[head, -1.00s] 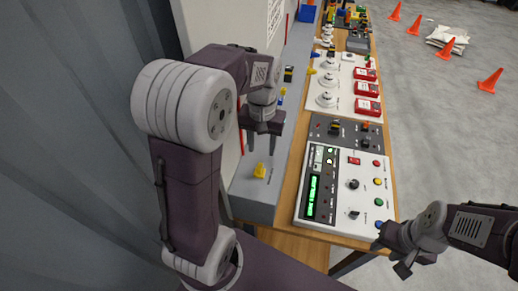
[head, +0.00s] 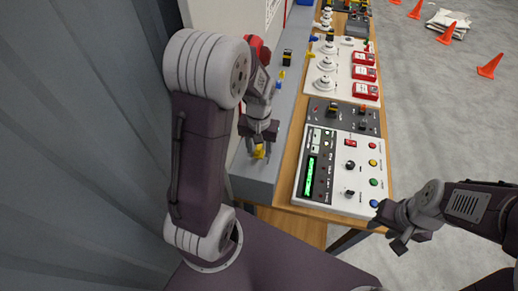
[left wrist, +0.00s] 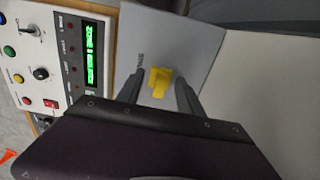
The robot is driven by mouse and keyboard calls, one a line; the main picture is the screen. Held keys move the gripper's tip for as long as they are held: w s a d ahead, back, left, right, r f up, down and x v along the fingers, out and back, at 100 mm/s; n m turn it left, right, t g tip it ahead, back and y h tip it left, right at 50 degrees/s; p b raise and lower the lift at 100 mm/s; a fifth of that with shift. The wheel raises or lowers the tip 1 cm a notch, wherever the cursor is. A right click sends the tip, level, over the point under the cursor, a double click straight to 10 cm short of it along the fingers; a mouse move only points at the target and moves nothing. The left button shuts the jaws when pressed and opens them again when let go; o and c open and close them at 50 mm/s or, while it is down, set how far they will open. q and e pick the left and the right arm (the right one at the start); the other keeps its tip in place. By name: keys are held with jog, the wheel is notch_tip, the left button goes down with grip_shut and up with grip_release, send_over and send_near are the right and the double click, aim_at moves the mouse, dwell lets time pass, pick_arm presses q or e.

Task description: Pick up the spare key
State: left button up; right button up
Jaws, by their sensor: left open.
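A small yellow key (head: 259,151), which I take as the spare key, is on the near end of a grey ledge. My left gripper (head: 258,156) is open above it, with one finger on each side of the key in the head view. In the left wrist view, the yellow key (left wrist: 160,82) shows between the two dark fingers (left wrist: 158,92), and I see no clear contact. A small printed label lies beside it. My right gripper (head: 400,238) hangs off the right edge of the bench, away from the key; its jaw opening is unclear.
The grey ledge (head: 258,182) runs along the wall on the left. A white control panel (head: 333,190) with a green display sits on the wooden bench, right of the ledge. Red boxes (head: 364,73) and white detectors stand further back. Orange cones (head: 490,66) stand on the floor.

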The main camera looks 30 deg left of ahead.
pick_arm(q)
jog(key=shift+w+a, duration=0.1)
jog(key=shift+w, duration=0.05)
grip_shut()
